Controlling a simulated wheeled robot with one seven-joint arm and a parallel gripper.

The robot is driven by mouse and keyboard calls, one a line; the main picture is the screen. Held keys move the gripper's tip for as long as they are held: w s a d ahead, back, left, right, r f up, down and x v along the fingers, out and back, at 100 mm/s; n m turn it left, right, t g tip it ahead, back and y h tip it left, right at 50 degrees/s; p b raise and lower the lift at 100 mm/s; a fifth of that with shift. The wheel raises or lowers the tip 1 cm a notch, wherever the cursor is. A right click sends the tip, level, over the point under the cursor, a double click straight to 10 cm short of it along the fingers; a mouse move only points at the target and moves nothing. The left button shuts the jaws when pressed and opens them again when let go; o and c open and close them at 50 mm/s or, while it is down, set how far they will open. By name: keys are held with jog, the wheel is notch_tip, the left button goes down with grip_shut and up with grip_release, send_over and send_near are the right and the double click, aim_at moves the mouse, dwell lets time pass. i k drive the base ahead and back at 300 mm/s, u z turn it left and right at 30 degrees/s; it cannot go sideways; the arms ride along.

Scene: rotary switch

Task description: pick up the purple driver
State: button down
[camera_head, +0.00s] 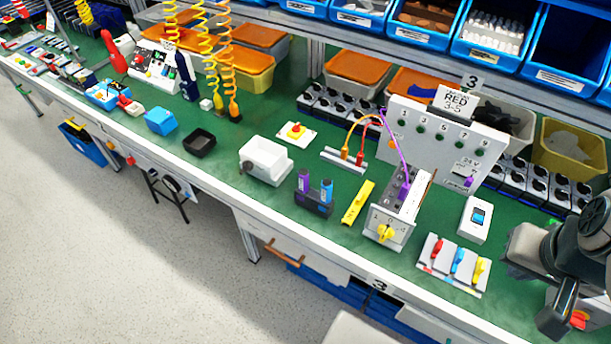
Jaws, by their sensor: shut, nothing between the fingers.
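The purple driver (303,184) stands upright in a dark holder (314,207) near the front edge of the green bench. A blue driver (326,190) stands beside it on the right in the same holder. The lower parts of both drivers are hidden in the holder. My gripper (556,314) is dark and sits at the lower right edge of the view, far to the right of the purple driver. It is shut with nothing in it and touches neither driver.
A yellow level (358,203) and a box with a yellow rotary knob (386,233) stand right of the holder. A white bin (266,166) stands to its left. Colored switches (456,265) and a white device (474,220) lie between the knob box and my arm.

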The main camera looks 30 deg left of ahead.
aim_at(304, 173)
jog(key=u, duration=0.1)
jog(key=k, duration=0.1)
jog(key=u, duration=2.75)
jog(key=k, duration=0.85)
jog(key=z, duration=0.95)
jog(key=i, duration=1)
jog(key=u, duration=1.75)
jog(key=i, duration=0.45)
jog(key=u, duration=0.05)
